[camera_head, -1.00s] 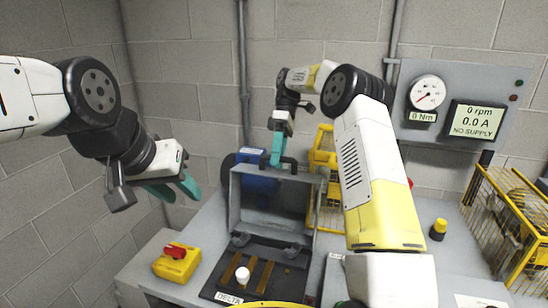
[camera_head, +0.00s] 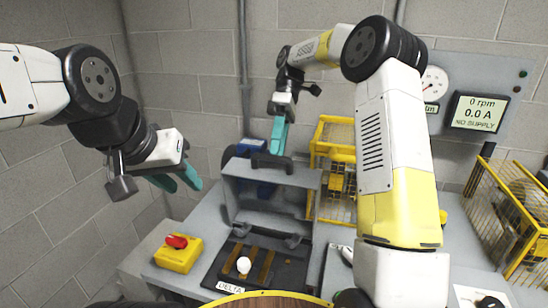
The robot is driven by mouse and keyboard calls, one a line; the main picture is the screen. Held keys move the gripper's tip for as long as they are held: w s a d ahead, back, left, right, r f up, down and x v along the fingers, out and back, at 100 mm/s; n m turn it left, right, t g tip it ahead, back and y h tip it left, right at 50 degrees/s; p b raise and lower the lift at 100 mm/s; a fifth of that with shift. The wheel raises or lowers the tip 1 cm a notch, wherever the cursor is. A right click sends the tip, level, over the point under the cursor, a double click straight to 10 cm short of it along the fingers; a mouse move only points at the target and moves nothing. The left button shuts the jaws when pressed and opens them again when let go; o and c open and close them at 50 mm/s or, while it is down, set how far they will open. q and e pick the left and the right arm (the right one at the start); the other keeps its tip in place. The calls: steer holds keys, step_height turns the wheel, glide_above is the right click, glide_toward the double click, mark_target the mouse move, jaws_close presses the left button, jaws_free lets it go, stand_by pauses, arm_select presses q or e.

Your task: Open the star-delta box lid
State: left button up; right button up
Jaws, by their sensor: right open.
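The star-delta box lid (camera_head: 262,196) is a grey panel standing raised at the back of its box, with a dark handle (camera_head: 250,161) along its top edge. Below it, the open black box base (camera_head: 225,272) shows brass-coloured strips, a white knob (camera_head: 244,265) and a DELTA label. My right gripper (camera_head: 278,148) has teal fingers pointing down just above the lid's handle. It is open and holds nothing; whether a fingertip still touches the handle is hard to tell. My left gripper (camera_head: 178,186) hangs open and empty in the air, left of the lid.
A yellow box with a red switch (camera_head: 178,253) stands left of the base. A blue motor (camera_head: 252,147) and a yellow cage (camera_head: 335,150) are behind the lid. Another yellow cage (camera_head: 510,210) is at the right, below a panel display (camera_head: 480,113). My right arm crosses the bench's right side.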

steer(key=s, duration=0.9)
steer(key=shift+s+a+r, duration=0.4)
steer(key=shift+a+r, duration=0.05)
